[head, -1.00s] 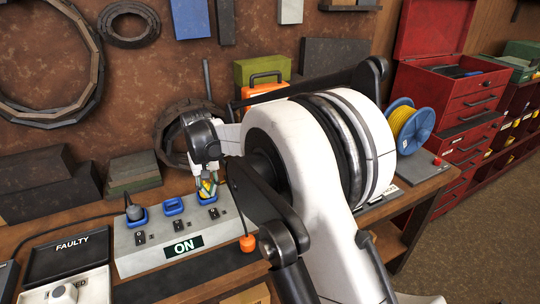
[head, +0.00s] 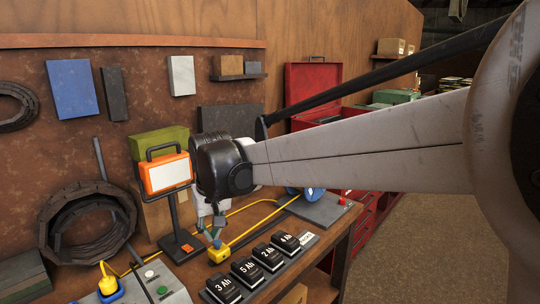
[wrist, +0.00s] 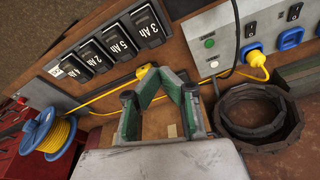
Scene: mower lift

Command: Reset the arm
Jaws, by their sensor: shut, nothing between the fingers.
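My gripper (head: 216,240) is shut and empty. A yellow plug (head: 108,285) sits in a blue socket at the lower left, apart from my gripper. It also shows in the wrist view (wrist: 256,58). A yellow cord (head: 250,206) runs across the bench.
Several black battery-like blocks (head: 246,271) stand in a row at the bench front. An orange-framed lamp (head: 167,173) on a stand is just left of my gripper. A dark hose coil (head: 90,225) leans at the wall. A blue reel (wrist: 48,132) and red tool cabinet (head: 314,90) are nearby.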

